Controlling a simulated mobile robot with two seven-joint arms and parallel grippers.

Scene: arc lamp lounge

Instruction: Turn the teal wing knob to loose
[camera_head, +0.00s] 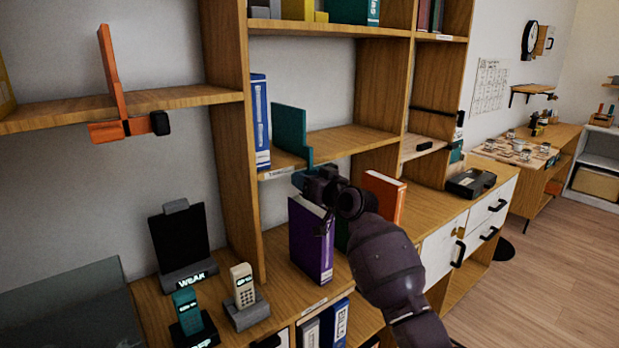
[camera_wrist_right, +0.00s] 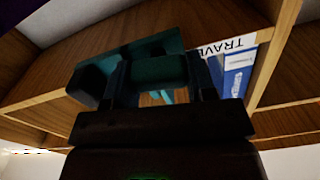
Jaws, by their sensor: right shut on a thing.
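A teal bookend (camera_head: 289,130) stands upright on the middle shelf, with a teal clamp part (camera_head: 309,156) at the shelf's front edge. My right gripper (camera_head: 312,182) is just below that edge, shut on the teal wing knob. In the head view the gripper hides most of the knob; only a little teal shows at its left side. In the right wrist view the teal knob (camera_wrist_right: 160,70) lies between the two dark fingers of the gripper (camera_wrist_right: 162,80), under the wooden shelf. The knob's turn angle cannot be told. My left gripper is not in view.
A blue binder (camera_head: 260,120) stands left of the bookend on the shelf (camera_head: 345,138). Below are a purple binder (camera_head: 310,240), an orange binder (camera_head: 384,195) and phones on the cabinet top. An orange bookend (camera_head: 108,65) with a black knob is on the left shelf.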

